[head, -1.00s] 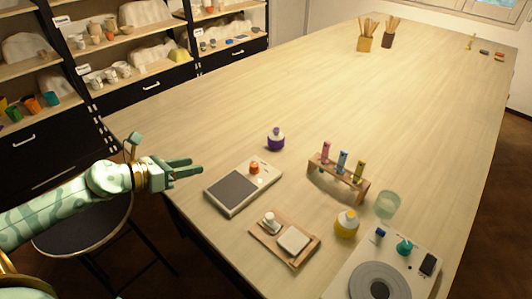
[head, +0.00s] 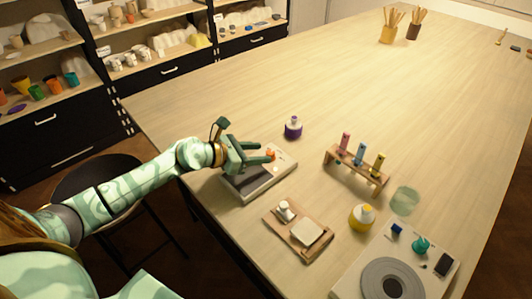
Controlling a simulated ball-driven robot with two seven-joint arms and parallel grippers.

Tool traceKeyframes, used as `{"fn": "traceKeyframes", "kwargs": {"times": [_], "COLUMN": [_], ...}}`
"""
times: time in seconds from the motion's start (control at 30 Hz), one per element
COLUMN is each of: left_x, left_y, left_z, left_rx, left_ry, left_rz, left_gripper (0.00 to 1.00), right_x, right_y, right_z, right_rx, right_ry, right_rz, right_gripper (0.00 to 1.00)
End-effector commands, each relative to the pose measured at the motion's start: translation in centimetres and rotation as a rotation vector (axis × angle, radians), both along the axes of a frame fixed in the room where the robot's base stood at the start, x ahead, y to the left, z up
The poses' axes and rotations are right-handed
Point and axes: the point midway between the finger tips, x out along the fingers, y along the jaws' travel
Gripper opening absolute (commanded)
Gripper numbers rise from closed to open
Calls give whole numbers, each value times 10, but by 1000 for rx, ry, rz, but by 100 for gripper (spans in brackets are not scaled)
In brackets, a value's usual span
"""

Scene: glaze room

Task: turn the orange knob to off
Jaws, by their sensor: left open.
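The orange knob (head: 271,155) sits on the top of a flat pale device with a dark panel (head: 257,184), near the table's left edge. My left gripper (head: 268,154) is open, with its fingers pointing right, at the knob. The fingers partly hide the knob, and I cannot tell whether they touch it. The hand also covers part of the device. My right gripper is not in view.
A purple bottle (head: 293,128) stands just behind the device. A wooden board (head: 291,238) with small white items lies in front. The table's far middle is clear.

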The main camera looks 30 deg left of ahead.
Motion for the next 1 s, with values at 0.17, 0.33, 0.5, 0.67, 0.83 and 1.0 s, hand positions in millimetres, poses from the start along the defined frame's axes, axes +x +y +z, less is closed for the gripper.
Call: {"fn": "traceKeyframes", "kwargs": {"times": [0.17,0.33,0.5,0.67,0.83,1.0], "left_x": [19,24,24,24,24,24], "left_y": [-13,-17,-17,-17,-17,-17], "left_z": [-10,-12,-12,-12,-12,-9], "left_rx": [-2,-1,0,-1,-1,0], "left_ry": [0,1,1,1,1,0], "left_rz": [1,-1,-1,-1,0,16], "left_gripper": [45,45,45,14,0,0], "right_x": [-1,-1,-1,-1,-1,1], "right_y": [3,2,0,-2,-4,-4], "right_z": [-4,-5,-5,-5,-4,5], "right_rx": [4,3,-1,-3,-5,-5], "right_ry": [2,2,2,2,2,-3], "right_rz": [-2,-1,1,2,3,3], "right_gripper": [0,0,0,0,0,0]}}
